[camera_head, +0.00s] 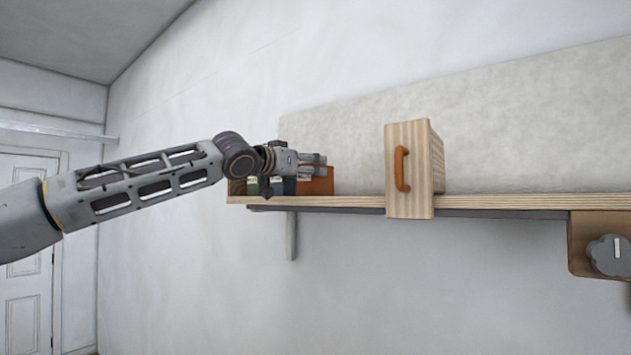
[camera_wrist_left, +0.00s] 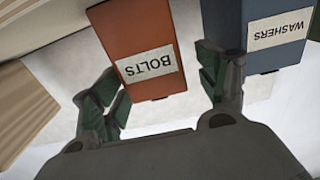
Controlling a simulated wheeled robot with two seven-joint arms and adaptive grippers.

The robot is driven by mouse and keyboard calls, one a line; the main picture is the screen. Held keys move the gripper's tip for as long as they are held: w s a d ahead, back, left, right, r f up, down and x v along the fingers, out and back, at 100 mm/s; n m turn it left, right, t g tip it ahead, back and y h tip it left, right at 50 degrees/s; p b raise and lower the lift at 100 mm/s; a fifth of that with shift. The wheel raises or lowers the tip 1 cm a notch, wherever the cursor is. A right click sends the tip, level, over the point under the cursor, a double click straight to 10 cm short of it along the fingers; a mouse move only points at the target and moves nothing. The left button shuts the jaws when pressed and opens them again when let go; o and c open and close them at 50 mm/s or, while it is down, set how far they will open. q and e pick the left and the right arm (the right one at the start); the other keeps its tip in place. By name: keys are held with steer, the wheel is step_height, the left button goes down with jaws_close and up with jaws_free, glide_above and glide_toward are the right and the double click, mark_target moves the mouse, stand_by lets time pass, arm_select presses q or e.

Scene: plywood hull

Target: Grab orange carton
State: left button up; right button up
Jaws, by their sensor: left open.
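The orange carton (camera_wrist_left: 137,40) carries a white label reading BOLTS, upside down in the left wrist view. It also shows in the head view (camera_head: 318,182), on the left part of the wooden shelf, partly hidden by my gripper. My left gripper (camera_wrist_left: 160,98) is open, with one green-padded finger on each side of the carton's labelled end. Whether the pads touch the carton cannot be told. In the head view my left gripper (camera_head: 318,164) reaches in from the left at the carton. My right gripper is not in view.
A blue carton labelled WASHERS (camera_wrist_left: 262,35) stands close beside the orange one, near one finger. A green carton (camera_wrist_left: 314,22) is beyond it. A wooden box with an orange handle (camera_head: 412,168) stands further right on the shelf (camera_head: 350,200). Shelf room between is clear.

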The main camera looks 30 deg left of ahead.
arm_select(q)
steer(key=shift+w+d+r, duration=0.1)
steer(key=shift+w, duration=0.35)
steer(key=shift+w+d+r, duration=0.1)
steer(key=shift+w, duration=0.3)
steer(key=shift+w+p, duration=0.5)
steer(key=shift+w, duration=0.65)
steer(key=shift+d, duration=0.1)
steer(key=c, duration=1.3)
steer(key=shift+r, duration=0.2)
steer(key=shift+r, duration=0.55)
step_height(320, 180, up, 16)
steer(key=shift+r+p, duration=0.25)
steer(key=shift+p, duration=0.65)
